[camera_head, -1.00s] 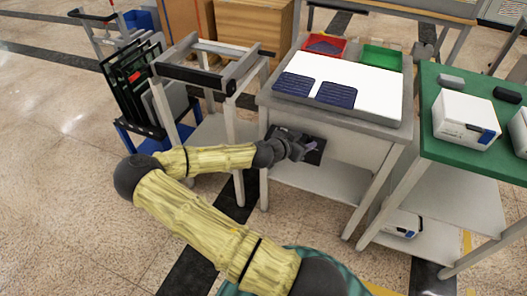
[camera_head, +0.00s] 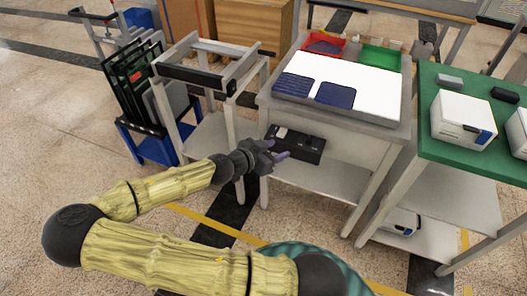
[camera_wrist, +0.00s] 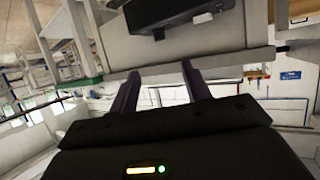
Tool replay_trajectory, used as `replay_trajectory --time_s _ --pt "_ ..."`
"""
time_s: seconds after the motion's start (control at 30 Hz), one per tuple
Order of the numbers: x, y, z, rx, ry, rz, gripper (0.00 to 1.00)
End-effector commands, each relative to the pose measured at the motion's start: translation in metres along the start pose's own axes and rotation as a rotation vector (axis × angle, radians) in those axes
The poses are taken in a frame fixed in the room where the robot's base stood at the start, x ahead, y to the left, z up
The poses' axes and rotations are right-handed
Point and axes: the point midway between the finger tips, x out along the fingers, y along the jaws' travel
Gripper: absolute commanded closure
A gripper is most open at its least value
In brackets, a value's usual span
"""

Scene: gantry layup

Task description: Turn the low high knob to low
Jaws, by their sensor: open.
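A black control box (camera_head: 296,142) is fixed to the front of the grey light table, under its top. It has a pale patch at its left and small dark raised parts, too small to tell which is the low high knob. My gripper (camera_head: 280,150) is in front of the box's lower left part. In the wrist view the box (camera_wrist: 185,17) shows at the top, beyond the fingers. My gripper (camera_wrist: 160,85) has two purple fingers standing apart with nothing between them. It appears clear of the box.
The light table (camera_head: 372,92) holds two dark blue panels (camera_head: 315,90), a red bin (camera_head: 325,45) and a green bin (camera_head: 381,58). A grey frame stand (camera_head: 207,72) is close at the left. A green table (camera_head: 430,105) with white boxes stands at the right.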

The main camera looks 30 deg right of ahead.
Motion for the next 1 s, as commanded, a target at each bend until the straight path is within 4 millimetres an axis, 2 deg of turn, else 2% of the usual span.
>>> replay_trajectory --time_s 0.07,0.3,0.57,1.0 --pt "-0.009 0.0 -0.001 0.0 -0.001 -0.002 0.52" --pt "-0.005 0.017 -0.003 -0.061 -0.099 0.058 0.52" --pt "-0.012 0.035 -0.002 -0.155 -0.242 0.106 0.52" --pt "-0.042 0.059 -0.008 -0.319 -0.516 0.123 0.52"
